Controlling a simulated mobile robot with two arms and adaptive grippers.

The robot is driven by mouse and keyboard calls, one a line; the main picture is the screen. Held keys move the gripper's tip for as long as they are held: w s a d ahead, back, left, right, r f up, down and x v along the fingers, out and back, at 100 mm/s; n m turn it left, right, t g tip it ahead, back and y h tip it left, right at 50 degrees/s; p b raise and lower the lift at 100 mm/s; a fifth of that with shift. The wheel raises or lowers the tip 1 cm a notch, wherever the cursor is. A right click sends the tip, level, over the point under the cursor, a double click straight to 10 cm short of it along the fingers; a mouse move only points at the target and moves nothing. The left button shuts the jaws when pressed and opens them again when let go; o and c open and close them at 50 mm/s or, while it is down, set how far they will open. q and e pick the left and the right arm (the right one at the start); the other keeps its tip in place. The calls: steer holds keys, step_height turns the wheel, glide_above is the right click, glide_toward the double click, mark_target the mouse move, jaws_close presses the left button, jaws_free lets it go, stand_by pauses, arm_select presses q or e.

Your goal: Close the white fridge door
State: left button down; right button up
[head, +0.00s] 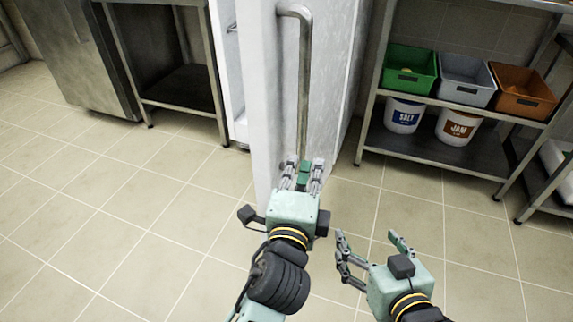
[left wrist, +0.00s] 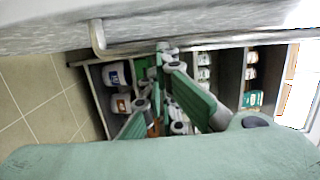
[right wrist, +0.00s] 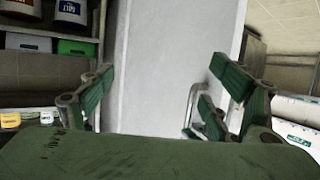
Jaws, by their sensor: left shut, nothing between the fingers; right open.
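The white fridge door (head: 333,75) stands open in the head view, with the fridge's pale inside (head: 234,75) showing in a gap to its left. A long metal handle (head: 304,90) runs down the door. My left gripper (head: 303,165) is shut and empty at the handle's lower end; I cannot tell whether it touches the door. In the left wrist view the door (left wrist: 45,38) fills the top edge, with a handle end (left wrist: 97,38) showing. My right gripper (head: 367,238) is open and empty, lower right of the door. The right wrist view shows the white door (right wrist: 160,80) beyond its fingers.
A metal rack (head: 440,150) stands right of the door, with green, grey and orange bins and two labelled buckets (head: 404,115). A metal table (head: 185,90) and steel cabinet (head: 75,60) stand at left. The tiled floor (head: 130,220) at left is clear.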

arm_select(q)
steer(key=shift+w+a, duration=0.25)
steer(key=shift+a, duration=0.35)
steer(key=shift+w+a, duration=0.3)
steer(key=shift+a, duration=0.3)
steer(key=shift+w+a, duration=0.25)
steer(key=shift+a, duration=0.35)
arm_select(e)
steer(key=shift+w+a+r+t+y, duration=0.1)
steer(key=shift+w+r+t, duration=0.15)
steer(key=shift+r, duration=0.2)
steer(key=shift+w+a+r+t+y, duration=0.15)
steer(key=shift+r+t, duration=0.15)
steer(key=shift+r, duration=0.2)
steer(key=shift+w+a+r+t+y, duration=0.1)
steer(key=shift+w+r+t, duration=0.15)
steer(key=shift+r, duration=0.2)
arm_select(q)
steer(key=shift+a, duration=0.15)
arm_select(e)
steer(key=shift+s+f, duration=0.1)
